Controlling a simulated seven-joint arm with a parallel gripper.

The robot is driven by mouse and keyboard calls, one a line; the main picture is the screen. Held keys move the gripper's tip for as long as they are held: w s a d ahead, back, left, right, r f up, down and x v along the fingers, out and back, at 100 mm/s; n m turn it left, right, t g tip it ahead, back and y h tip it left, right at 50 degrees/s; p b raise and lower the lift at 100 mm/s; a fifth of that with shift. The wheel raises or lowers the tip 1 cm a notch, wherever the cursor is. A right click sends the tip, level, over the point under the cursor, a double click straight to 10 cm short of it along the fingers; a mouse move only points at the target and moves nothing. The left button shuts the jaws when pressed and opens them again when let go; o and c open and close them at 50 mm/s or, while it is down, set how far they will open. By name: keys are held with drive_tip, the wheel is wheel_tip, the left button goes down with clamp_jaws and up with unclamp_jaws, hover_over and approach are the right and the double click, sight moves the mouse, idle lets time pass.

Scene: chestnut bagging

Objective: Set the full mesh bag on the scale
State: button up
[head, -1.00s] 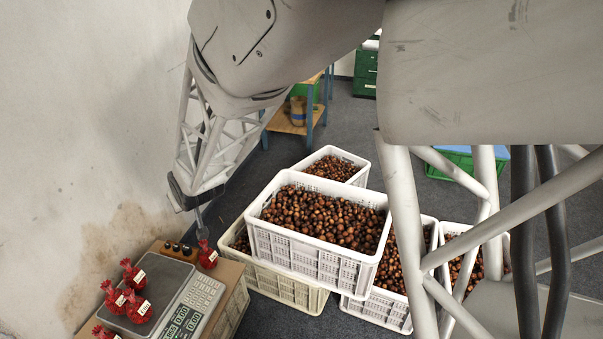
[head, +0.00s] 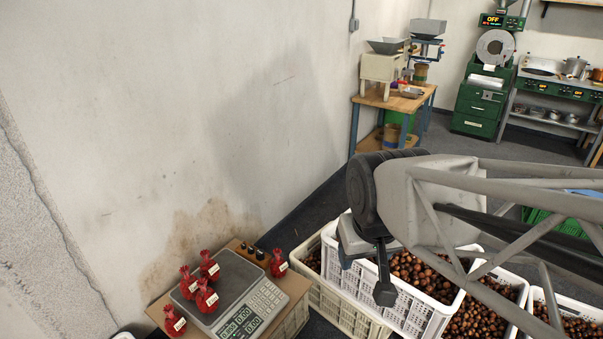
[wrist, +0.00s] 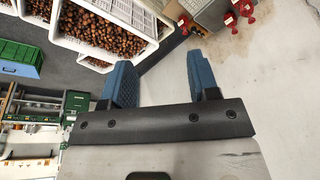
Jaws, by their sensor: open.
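The scale (head: 238,268), with a grey plate and a lit green display, sits on a brown box top at the lower left of the head view. Three red mesh bags stand on its plate: one at the left edge (head: 189,286), one at the back (head: 209,268) and one in front (head: 206,299). Another red bag (head: 278,265) stands beside the scale on the right, and one (head: 174,322) at the front left. My gripper (head: 366,270) is open and empty above the chestnut crates, right of the scale. The wrist view shows both blue fingers (wrist: 160,66) apart, with red bags (wrist: 247,10) beyond them.
White crates (head: 425,318) full of chestnuts stand right of the scale, under my arm. Small dark-topped bottles (head: 251,250) stand behind the scale. The stained wall (head: 215,160) is close behind. A wooden bench (head: 400,103) and green machine (head: 480,105) are farther back.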

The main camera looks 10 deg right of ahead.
drive_tip(key=s, duration=0.3)
drive_tip(key=shift+s+d+r+g, duration=0.15)
drive_tip(key=shift+s+d+g, duration=0.15)
drive_tip(key=shift+s, duration=0.05)
